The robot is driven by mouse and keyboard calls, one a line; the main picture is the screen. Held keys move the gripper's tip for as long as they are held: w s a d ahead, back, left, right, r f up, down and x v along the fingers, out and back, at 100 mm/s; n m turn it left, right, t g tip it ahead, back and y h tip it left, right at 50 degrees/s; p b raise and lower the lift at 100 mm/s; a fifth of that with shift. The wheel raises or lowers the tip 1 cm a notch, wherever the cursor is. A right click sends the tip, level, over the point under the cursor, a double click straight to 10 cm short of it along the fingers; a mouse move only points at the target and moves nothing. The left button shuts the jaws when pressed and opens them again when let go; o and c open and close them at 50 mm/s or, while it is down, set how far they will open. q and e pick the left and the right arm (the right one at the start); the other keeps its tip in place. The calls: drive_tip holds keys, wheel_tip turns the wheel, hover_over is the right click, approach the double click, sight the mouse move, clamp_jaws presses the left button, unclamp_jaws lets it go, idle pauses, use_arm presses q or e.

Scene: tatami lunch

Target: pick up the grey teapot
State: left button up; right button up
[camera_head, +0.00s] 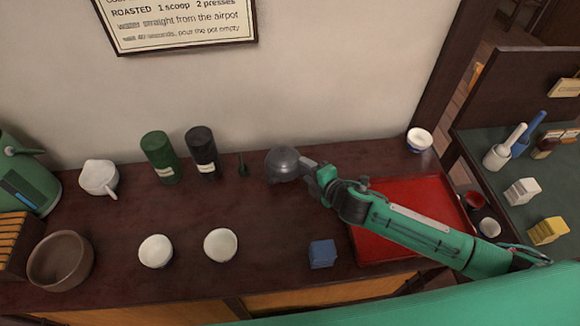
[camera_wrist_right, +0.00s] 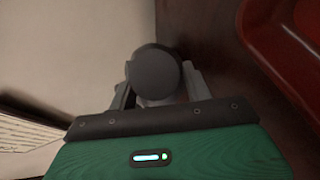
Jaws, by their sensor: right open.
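The grey teapot (camera_head: 283,162) stands on the dark wooden counter near the wall, and only its rounded body shows clearly in the head view. My right gripper (camera_head: 308,168) reaches it from the right, with its fingers close to the teapot's right side. In the right wrist view, a round grey part of the teapot (camera_wrist_right: 155,68) shows between the two fingers of my right gripper (camera_wrist_right: 160,86). The jaws are open, and I cannot tell whether they touch it. My left gripper is not in view.
A red tray (camera_head: 429,190) lies under my right arm. A green canister (camera_head: 160,156), a black canister (camera_head: 202,150) and a small dark green object (camera_head: 242,166) stand left of the teapot. White bowls (camera_head: 221,245) and a blue block (camera_head: 322,254) sit nearer the front.

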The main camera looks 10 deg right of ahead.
drive_tip(key=shift+c, duration=0.4)
clamp_jaws()
drive_tip(key=shift+r, duration=0.1)
